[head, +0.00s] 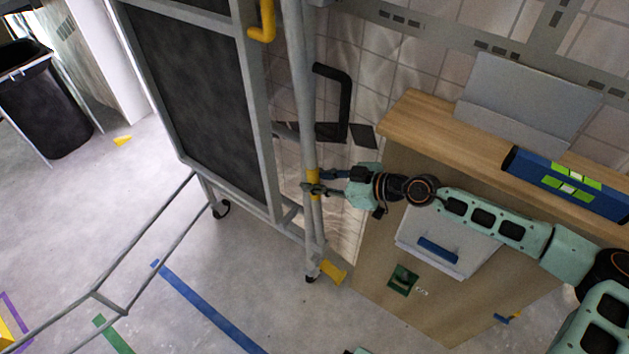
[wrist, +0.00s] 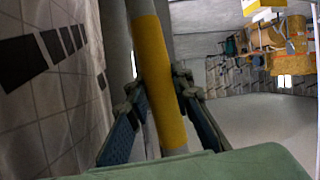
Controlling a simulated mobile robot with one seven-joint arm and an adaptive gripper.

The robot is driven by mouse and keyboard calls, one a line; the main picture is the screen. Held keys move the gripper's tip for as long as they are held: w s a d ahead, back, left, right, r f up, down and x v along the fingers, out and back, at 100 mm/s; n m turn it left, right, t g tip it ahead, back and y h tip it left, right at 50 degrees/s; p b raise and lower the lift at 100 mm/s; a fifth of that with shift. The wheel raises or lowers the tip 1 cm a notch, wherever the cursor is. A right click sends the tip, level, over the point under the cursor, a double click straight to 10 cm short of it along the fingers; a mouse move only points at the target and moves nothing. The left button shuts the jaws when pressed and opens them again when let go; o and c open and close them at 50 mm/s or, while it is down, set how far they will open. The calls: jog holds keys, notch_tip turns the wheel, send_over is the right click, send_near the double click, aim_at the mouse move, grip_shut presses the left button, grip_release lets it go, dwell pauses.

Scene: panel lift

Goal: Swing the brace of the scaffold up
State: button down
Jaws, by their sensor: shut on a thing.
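The scaffold (head: 264,120) is a grey tube frame around a dark panel (head: 200,95), standing on small castors left of my arm. A grey bar with a yellow band (head: 313,178), which I take for the brace, runs nearly upright along its right side. My gripper (head: 312,188) reaches in from the right and is shut on this bar at the band. In the wrist view the yellow band (wrist: 158,80) passes between the two fingers of my gripper (wrist: 160,105). The bar's pivot and any catch cannot be made out.
A wooden cabinet (head: 385,250) with a blue spirit level (head: 570,183) on top stands close under my arm at the right. A black bent handle (head: 345,100) is just behind the bar. A black bin (head: 45,105) stands far left. Floor at the lower left is partly open, crossed by grey rails (head: 95,293).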

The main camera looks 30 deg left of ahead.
jog(key=c, duration=1.7)
grip_release()
jog(key=shift+v, duration=3.75)
